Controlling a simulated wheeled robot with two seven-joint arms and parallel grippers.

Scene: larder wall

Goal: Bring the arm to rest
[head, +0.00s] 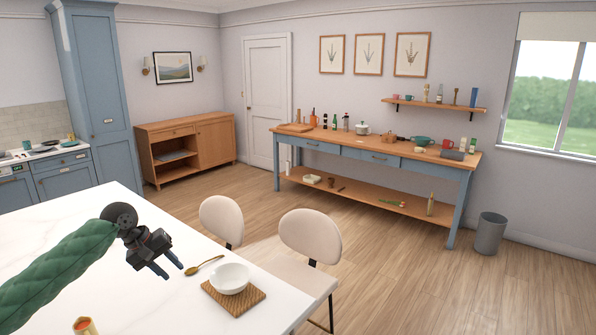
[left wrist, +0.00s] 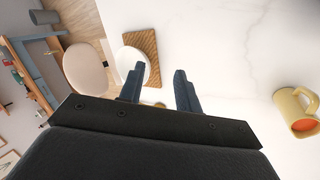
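My left gripper (head: 170,268) hangs over the white table, on an arm in a green padded sleeve that comes in from the left. Its two dark fingers stand apart with nothing between them, as the left wrist view (left wrist: 160,88) also shows. My right gripper is in neither view.
The white table (head: 60,225) is mostly bare. A yellow mug (left wrist: 297,108) with orange contents stands on it, partly seen in the head view (head: 85,326). Two cream chairs (head: 310,236) stand at its far side. A blue workbench (head: 380,158) with several kitchen items stands along the wall.

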